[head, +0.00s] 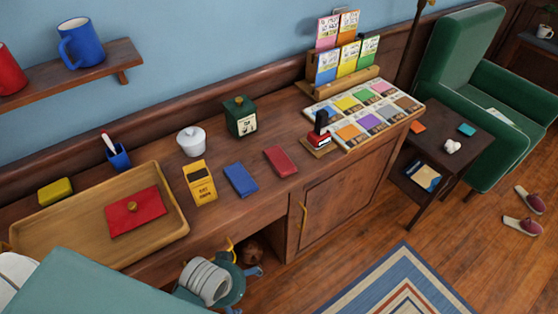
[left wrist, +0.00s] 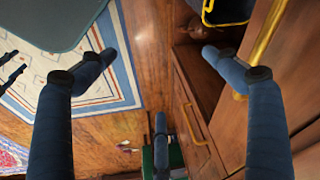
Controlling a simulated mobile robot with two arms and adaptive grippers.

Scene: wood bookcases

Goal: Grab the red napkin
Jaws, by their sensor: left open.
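A flat, folded red cloth-like rectangle (head: 281,161), which looks like the red napkin, lies on the wooden cabinet top in the head view. A similar blue rectangle (head: 240,180) lies just left of it. My left gripper (head: 242,284) is below the cabinet top's front edge, in front of an open lower compartment, well apart from the red napkin. In the left wrist view its blue fingers (left wrist: 158,62) are spread wide with nothing between them. The red napkin does not show in the left wrist view. My right gripper is not in view.
A yellow box (head: 199,184), white lidded pot (head: 191,141) and green box (head: 240,117) stand near the napkin. A wooden tray (head: 60,222) holds a red envelope-like item (head: 135,211). A red-and-black stamp-like item (head: 319,138) stands right. Cabinet handles (left wrist: 193,125) protrude near my fingers.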

